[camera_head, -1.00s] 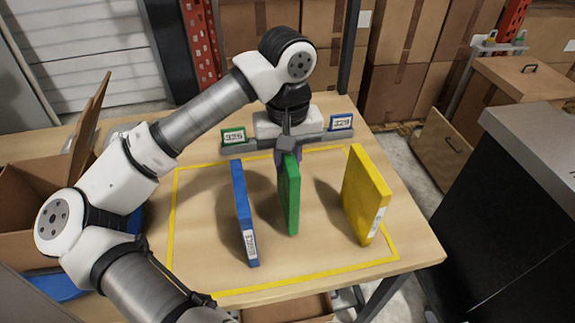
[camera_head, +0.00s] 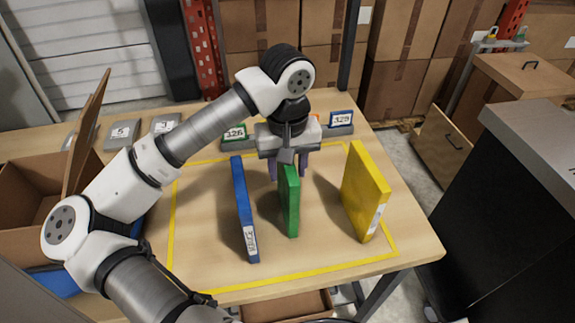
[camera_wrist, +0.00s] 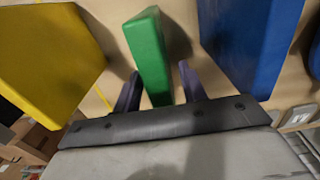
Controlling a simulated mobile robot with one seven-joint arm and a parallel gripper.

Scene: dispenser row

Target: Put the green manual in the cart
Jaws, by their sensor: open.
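The green manual (camera_head: 289,203) stands upright on the table between a blue manual (camera_head: 244,212) and a yellow manual (camera_head: 364,193). My gripper (camera_head: 287,168) is open at the far end of the green manual, low over the table. In the wrist view the green manual (camera_wrist: 147,52) stands ahead of my gripper (camera_wrist: 160,88), with its near end between the two dark fingers; contact cannot be told. The yellow manual (camera_wrist: 45,60) is on the left there and the blue manual (camera_wrist: 250,40) on the right. I cannot identify a cart in these views.
Numbered signs, one reading 326 (camera_head: 234,133) and one 329 (camera_head: 342,118), stand behind the yellow-taped area. An open cardboard box (camera_head: 40,195) is at the left. A dark cabinet (camera_head: 510,215) stands at the right. The tabletop before the manuals is clear.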

